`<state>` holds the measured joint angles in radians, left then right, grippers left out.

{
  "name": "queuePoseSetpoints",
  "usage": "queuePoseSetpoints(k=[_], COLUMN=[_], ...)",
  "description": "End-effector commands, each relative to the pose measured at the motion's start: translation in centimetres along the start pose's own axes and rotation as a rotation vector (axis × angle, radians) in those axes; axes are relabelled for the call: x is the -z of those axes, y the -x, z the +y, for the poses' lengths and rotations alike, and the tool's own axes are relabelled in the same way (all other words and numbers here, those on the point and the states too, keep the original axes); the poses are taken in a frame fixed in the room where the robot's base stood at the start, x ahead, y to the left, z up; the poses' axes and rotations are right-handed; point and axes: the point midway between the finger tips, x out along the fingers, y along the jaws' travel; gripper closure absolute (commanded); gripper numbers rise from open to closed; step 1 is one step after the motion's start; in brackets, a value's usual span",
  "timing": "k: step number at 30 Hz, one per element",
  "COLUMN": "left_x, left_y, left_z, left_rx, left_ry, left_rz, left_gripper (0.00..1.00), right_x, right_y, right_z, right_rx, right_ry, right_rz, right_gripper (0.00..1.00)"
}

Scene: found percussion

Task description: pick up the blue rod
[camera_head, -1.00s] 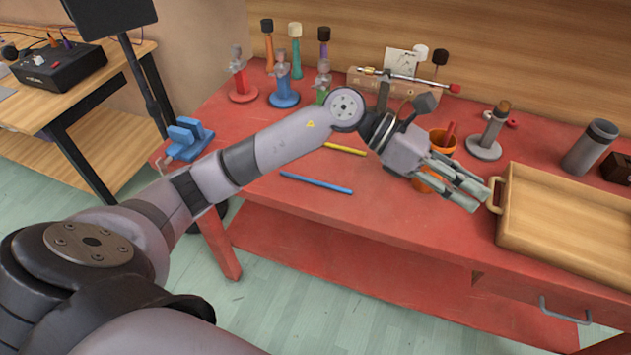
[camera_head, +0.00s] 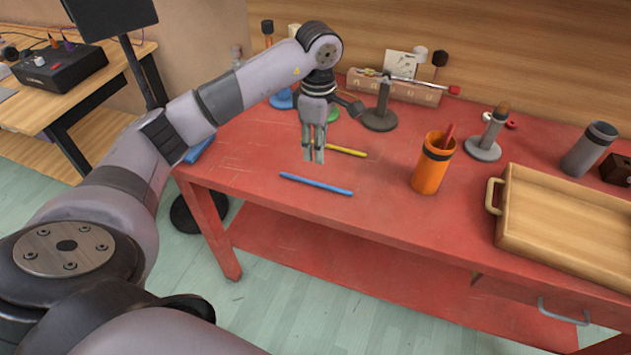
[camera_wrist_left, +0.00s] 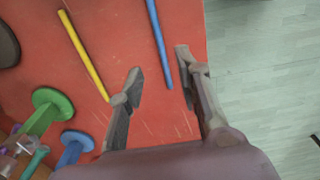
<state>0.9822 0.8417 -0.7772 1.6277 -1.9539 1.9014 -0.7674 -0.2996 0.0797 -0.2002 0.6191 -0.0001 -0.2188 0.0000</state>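The blue rod (camera_head: 316,184) lies flat on the red table near its front edge. In the left wrist view the blue rod (camera_wrist_left: 158,38) reaches down into the space between the two fingers, nearer the right one. My left gripper (camera_head: 314,158) points down above the table, just behind the rod in the head view. In the left wrist view my left gripper (camera_wrist_left: 160,82) has its fingers apart with nothing held. The gripper appears above the rod and not touching it. My right gripper is not in view.
A yellow rod (camera_head: 346,151) lies behind the blue one. An orange cup (camera_head: 431,168) with a red stick and a wooden tray (camera_head: 492,212) stand to the right. Stands, including a dark one (camera_head: 380,118), line the back. The red table (camera_head: 300,220) is bare around the blue rod.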

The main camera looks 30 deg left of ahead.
Motion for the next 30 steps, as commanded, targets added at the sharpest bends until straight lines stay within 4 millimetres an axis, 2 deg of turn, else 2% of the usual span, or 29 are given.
queuePoseSetpoints(k=[3,7,14,19,24,30], left_x=[0.0,0.0,0.1,0.5,0.5,0.5], left_y=[-2.6,-4.6,-6.2,-8.5,-10.5,-10.9], left_z=[-0.1,-0.1,-0.1,-0.1,0.1,0.1], left_rx=[0.006,0.004,0.004,0.006,0.002,0.000], left_ry=[0.000,0.000,0.000,0.001,0.000,-0.001], left_rz=[-0.001,-0.001,-0.002,-0.002,-0.003,-0.003], left_gripper=[0.68,0.68,0.68,0.68,0.68,0.68], right_x=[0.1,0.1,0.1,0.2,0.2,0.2], right_y=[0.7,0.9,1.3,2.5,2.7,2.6], right_z=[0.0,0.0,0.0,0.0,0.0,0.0], right_rx=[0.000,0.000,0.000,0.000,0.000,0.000], right_ry=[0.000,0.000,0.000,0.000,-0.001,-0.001], right_rz=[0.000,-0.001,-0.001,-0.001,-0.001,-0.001], right_gripper=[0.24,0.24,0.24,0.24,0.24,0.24])
